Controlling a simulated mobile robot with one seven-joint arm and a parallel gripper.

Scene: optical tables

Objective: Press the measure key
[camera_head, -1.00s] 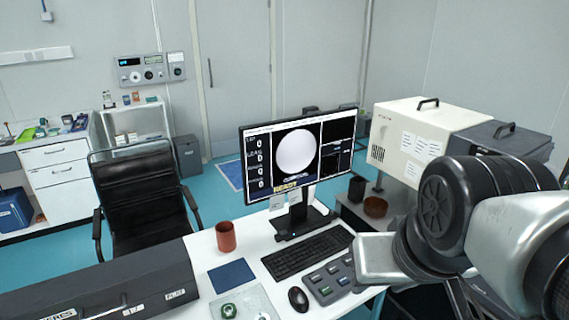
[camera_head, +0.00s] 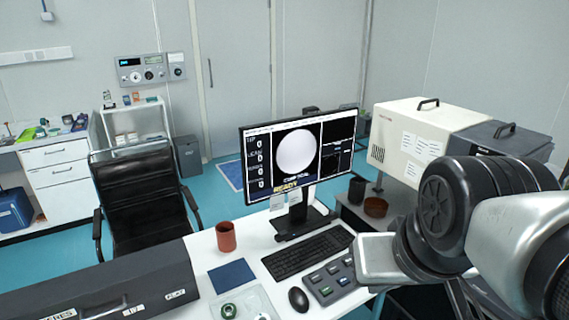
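A grey keypad (camera_head: 331,281) with several dark, grey and green-lit keys lies on the white desk (camera_head: 205,246), right of the mouse. Which key is the measure key cannot be read at this size. The monitor (camera_head: 297,153) behind it shows a bright white disc, a column of zeros and the word READY. My arm (camera_head: 455,220) comes in from the right, and its pale end part is beside the keypad's right edge. The fingers of my gripper do not show.
A black keyboard (camera_head: 307,253) and a mouse (camera_head: 298,299) lie close to the keypad. A red-brown cup (camera_head: 226,236), a blue pad (camera_head: 231,275) and a clear tray (camera_head: 257,301) are on the left. A cream instrument box (camera_head: 408,139) stands behind my arm.

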